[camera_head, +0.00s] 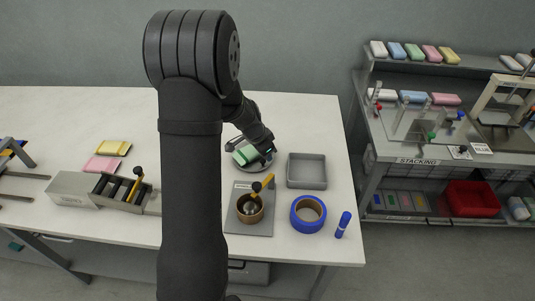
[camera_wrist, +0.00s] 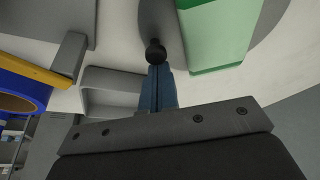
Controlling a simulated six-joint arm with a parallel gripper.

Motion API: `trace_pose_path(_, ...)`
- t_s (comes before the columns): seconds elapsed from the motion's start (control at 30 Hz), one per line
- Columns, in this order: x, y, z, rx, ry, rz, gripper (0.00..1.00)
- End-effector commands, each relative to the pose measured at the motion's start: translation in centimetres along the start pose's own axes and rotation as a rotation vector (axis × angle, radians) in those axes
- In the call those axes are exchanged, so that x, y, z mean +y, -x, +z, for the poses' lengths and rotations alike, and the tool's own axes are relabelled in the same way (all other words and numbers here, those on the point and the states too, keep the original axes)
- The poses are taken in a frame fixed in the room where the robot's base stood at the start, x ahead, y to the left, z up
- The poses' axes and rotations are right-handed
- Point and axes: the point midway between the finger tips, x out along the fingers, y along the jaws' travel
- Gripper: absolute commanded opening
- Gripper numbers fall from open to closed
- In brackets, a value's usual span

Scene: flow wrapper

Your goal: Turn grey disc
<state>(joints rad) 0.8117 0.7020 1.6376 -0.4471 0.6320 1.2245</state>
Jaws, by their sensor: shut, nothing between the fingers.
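The grey disc (camera_head: 252,168) lies on the white table just past my arm, partly hidden by it. A green-and-white block (camera_head: 244,156) lies on the disc. In the wrist view the disc (camera_wrist: 267,25) fills the top, with the green block (camera_wrist: 222,30) across it. A black round knob (camera_wrist: 155,50) shows at the disc's near side. My gripper (camera_wrist: 157,75) is shut and empty, with its blue fingers right by the knob. I cannot tell whether they touch it. In the head view my gripper (camera_head: 269,156) is at the disc's right side.
A grey open tray (camera_head: 307,184) stands right of the disc. In front are a grey plate (camera_head: 236,228) with a brown ring-shaped pot (camera_head: 250,211), a blue tape roll (camera_head: 297,222) and a blue marker (camera_head: 343,225). A compartment box (camera_head: 75,190) stands left. A shelf unit is at the right.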

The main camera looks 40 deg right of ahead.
Motion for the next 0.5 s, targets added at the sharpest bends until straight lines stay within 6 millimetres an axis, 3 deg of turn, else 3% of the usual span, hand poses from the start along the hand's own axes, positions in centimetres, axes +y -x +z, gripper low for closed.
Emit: trace_pose_path(0.5, 0.2, 0.5, 1.5, 0.0, -0.22, 0.077, 0.0)
